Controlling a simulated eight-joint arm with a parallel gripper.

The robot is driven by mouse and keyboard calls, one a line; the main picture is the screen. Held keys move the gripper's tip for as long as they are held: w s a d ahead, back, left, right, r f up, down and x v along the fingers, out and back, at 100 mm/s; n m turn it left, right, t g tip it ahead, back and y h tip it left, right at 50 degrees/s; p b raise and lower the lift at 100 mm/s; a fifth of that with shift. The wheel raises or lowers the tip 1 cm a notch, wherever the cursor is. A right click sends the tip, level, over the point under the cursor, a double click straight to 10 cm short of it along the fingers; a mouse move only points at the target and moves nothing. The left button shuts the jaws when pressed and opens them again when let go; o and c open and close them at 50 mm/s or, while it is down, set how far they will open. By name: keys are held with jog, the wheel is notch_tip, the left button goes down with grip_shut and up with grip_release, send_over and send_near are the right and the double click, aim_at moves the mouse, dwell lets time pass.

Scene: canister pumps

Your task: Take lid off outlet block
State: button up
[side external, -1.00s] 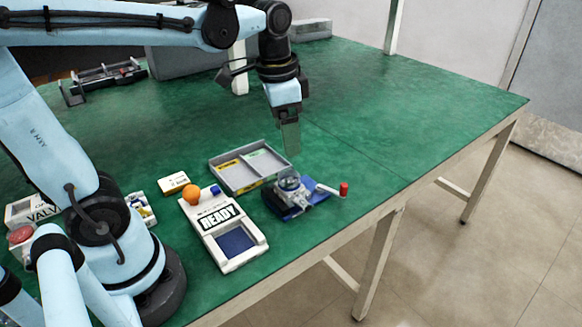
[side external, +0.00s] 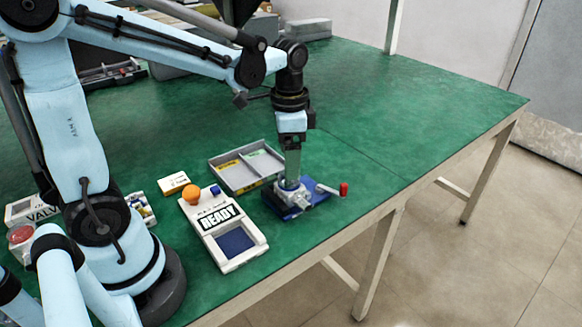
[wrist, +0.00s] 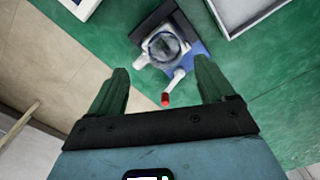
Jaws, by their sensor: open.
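The outlet block (side external: 305,203) is a small unit on a blue base near the table's front edge. Its round, clear-looking lid (wrist: 165,46) shows in the wrist view on top of the block, beyond my fingertips. A crank with a red knob (side external: 344,189) sticks out to the right; the knob also shows between my fingers in the wrist view (wrist: 166,99). My gripper (side external: 291,178) points down over the block, and its fingers hide most of the lid in the side view. In the wrist view my gripper (wrist: 160,80) is open and empty. I cannot tell whether it touches the lid.
A grey divided tray (side external: 226,179) lies just behind the block. A white panel reading READY (side external: 222,220), with an orange ball (side external: 191,195) at its top, lies to the left. The green table (side external: 420,110) is clear to the right and behind.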

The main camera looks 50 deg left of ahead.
jog(key=f, duration=0.4)
jog(key=shift+w+a, duration=0.2)
jog(key=shift+w, duration=0.2)
jog(key=shift+f, duration=0.5)
jog(key=c, duration=1.1)
